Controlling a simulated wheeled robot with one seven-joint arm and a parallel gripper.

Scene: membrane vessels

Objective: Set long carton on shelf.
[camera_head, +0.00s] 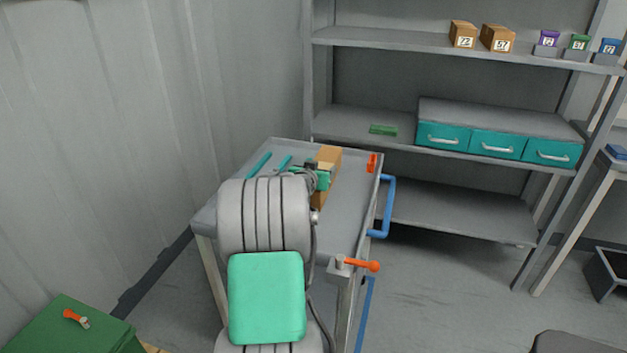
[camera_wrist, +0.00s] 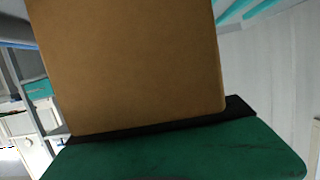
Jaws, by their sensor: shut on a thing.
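The long carton (camera_head: 328,158) is a brown box at the cart top in the head view, partly hidden behind my arm and gripper. In the wrist view the carton (camera_wrist: 135,65) fills the upper middle, close against the dark pad of my gripper (camera_wrist: 160,125). My gripper (camera_head: 320,180) is shut on the carton; its fingertips are mostly hidden in the head view. Whether the carton touches the cart top, I cannot tell. The grey shelf (camera_head: 350,124) stands behind the cart, with several levels.
The grey cart (camera_head: 355,190) has a blue handle (camera_head: 387,205) and orange parts at its right. A green flat item (camera_head: 383,130) and teal drawers (camera_head: 497,146) occupy the middle shelf. Small numbered boxes (camera_head: 497,38) stand on the top level. The lower level (camera_head: 460,210) is clear.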

